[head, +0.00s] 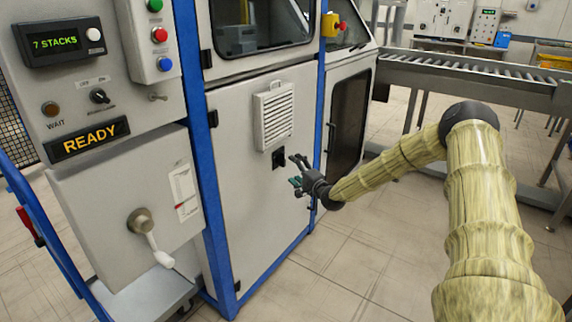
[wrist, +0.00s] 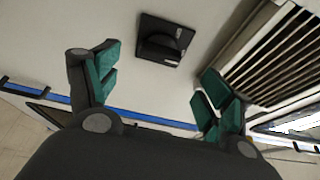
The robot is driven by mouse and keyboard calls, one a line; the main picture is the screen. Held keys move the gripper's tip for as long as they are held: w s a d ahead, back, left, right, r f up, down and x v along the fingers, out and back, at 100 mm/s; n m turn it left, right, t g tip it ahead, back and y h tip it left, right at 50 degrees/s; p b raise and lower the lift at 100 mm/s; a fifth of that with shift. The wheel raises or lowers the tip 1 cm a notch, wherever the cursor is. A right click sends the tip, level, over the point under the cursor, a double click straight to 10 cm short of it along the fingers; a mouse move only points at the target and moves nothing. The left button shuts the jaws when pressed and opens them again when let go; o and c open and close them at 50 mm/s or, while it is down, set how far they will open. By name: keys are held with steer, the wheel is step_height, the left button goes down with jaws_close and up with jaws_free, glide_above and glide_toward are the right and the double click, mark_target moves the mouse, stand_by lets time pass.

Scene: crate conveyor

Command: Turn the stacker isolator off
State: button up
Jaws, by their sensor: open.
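A small black square switch (head: 279,157) is on the grey machine door, below a vent. In the wrist view the black switch (wrist: 165,40) shows a raised rounded part on a square plate; its setting cannot be read. A grey rotary handle with a white lever (head: 150,238) is on the left cabinet, pointing down to the right. No readable label tells which one is the isolator. My gripper (head: 297,173) is open and empty, just right of and below the black switch. In the wrist view my gripper (wrist: 158,72) has its green-padded fingers spread, with the switch beyond them, apart.
A cream louvred vent (head: 274,115) is just above the black switch. Blue frame posts (head: 210,180) stand either side of the door. A panel on the left has buttons, a knob and a lit READY sign (head: 90,137). A roller conveyor (head: 470,75) runs at the right; the tiled floor is clear.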

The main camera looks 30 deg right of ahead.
mark_target(284, 161)
steer(key=shift+w, duration=3.45)
steer(key=shift+f+b, duration=0.1)
steer(key=shift+b, duration=0.25)
steer(key=c, duration=1)
